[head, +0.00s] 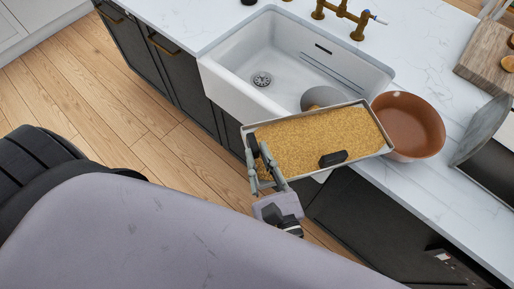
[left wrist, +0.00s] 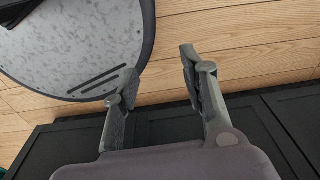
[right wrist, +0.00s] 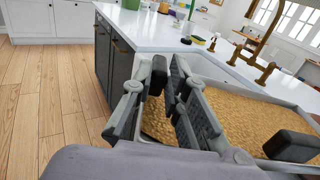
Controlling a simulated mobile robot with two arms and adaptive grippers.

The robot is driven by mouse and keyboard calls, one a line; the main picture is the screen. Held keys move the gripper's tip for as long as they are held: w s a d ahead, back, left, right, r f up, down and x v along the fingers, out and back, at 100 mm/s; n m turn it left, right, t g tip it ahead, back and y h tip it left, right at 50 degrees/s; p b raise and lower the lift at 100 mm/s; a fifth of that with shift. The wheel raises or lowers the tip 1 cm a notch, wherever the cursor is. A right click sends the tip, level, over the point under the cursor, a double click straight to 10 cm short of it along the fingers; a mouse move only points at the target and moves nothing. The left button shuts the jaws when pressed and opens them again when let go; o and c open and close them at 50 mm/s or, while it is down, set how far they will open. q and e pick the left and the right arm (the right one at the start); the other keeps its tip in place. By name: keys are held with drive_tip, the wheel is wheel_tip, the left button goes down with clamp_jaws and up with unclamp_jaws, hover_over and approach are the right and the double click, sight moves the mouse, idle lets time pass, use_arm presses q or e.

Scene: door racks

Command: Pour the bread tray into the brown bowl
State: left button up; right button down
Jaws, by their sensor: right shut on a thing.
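The bread tray (head: 384,150) is a shallow, light metal tray filled with golden grains or crumbs (head: 315,135). It is held off the counter in front of the sink, and its right end is close to the brown bowl's left side. My right gripper (head: 258,166) is shut on the tray's left end, at a dark handle (right wrist: 157,76); another black handle (head: 333,158) shows on the near side. The brown bowl (head: 418,120) stands upright on the counter; its visible inside looks empty. My left gripper (left wrist: 157,80) is open and empty in the left wrist view.
The white sink (head: 228,85) lies behind the tray, with a grey round object (head: 322,96) partly hidden by the tray. A brass faucet (head: 345,17) stands behind. A cutting board (head: 486,55) and a grey panel (head: 480,130) are right of the bowl. Dark cabinets stand below.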

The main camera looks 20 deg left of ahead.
use_arm(q)
drive_tip(key=r+p, duration=0.2)
drive_tip(key=r, duration=0.1)
drive_tip(key=d+r+p, duration=0.1)
drive_tip(key=p, duration=0.1)
drive_tip(key=shift+s+r, duration=0.4)
use_arm(e)
drive_tip(key=w+d+r+m, duration=0.2)
drive_tip(key=d+r, duration=0.2)
drive_tip(key=r, duration=0.2)
drive_tip(key=w+d+r+m, duration=0.3)
drive_tip(key=r, duration=0.4)
drive_tip(key=shift+w+d, duration=0.3)
drive_tip(key=shift+d, duration=0.05)
use_arm(q)
drive_tip(key=shift+s, duration=0.1)
use_arm(e)
drive_tip(key=shift+a+r, duration=0.1)
